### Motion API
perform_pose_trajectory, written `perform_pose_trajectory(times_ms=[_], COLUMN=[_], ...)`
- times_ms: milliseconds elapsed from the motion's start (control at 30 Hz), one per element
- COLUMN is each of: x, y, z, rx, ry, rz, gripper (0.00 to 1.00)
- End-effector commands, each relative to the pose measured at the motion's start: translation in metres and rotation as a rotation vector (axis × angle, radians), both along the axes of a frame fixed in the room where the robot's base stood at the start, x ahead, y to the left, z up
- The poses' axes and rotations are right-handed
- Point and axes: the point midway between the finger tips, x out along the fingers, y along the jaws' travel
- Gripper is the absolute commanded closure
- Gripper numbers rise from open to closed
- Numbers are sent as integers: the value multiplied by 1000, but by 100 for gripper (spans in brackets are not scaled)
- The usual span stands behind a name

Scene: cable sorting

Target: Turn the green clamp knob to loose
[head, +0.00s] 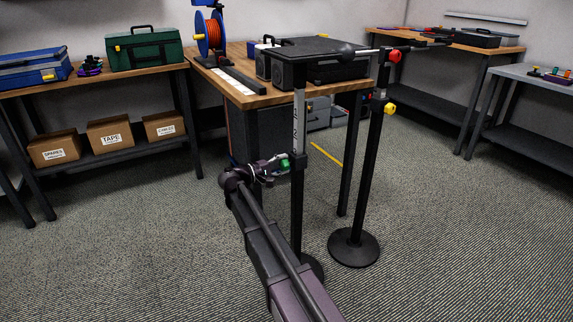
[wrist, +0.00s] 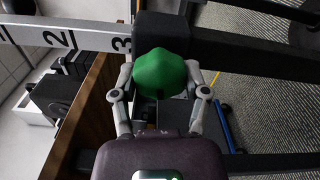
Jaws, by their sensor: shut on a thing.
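The green clamp knob (wrist: 161,74) is large in the middle of the wrist view, against the dark clamp collar of a stand. It also shows in the head view (head: 285,164), small, at the collar (head: 298,166) on the near stand's pole. My gripper (wrist: 164,90) has one finger on each side of the knob and is shut on it. In the head view my gripper (head: 272,166) reaches the knob from the left. The pole above the collar is a pale scale (head: 299,122) with numbers; 2 and 3 are readable in the wrist view. Whether the knob is tight or loose cannot be told.
A second stand with red (head: 395,55) and yellow (head: 390,108) knobs and a round base (head: 354,247) is just right. Behind is a wooden table (head: 262,100) with a cable reel (head: 210,34) and dark cases. Open carpet lies left and right.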

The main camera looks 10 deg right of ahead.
Motion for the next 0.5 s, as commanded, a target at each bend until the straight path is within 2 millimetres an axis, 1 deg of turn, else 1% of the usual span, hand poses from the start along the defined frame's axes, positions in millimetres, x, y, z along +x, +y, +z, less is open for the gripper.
perform_pose_trajectory(times_ms=[33, 267, 300, 367, 400, 433, 500], x=[2, 2, 1, 1, 1, 1, 0], y=[2, 2, 2, 2, 2, 1, 1], z=[1, 1, 1, 1, 1, 1, 1], rx=[-3, -4, -4, -3, -3, -3, -2], ry=[1, 1, 0, 0, 0, 0, -1], rz=[8, 7, 6, 6, 5, 5, 4], gripper=[89, 89, 38, 20, 8, 6, 6])
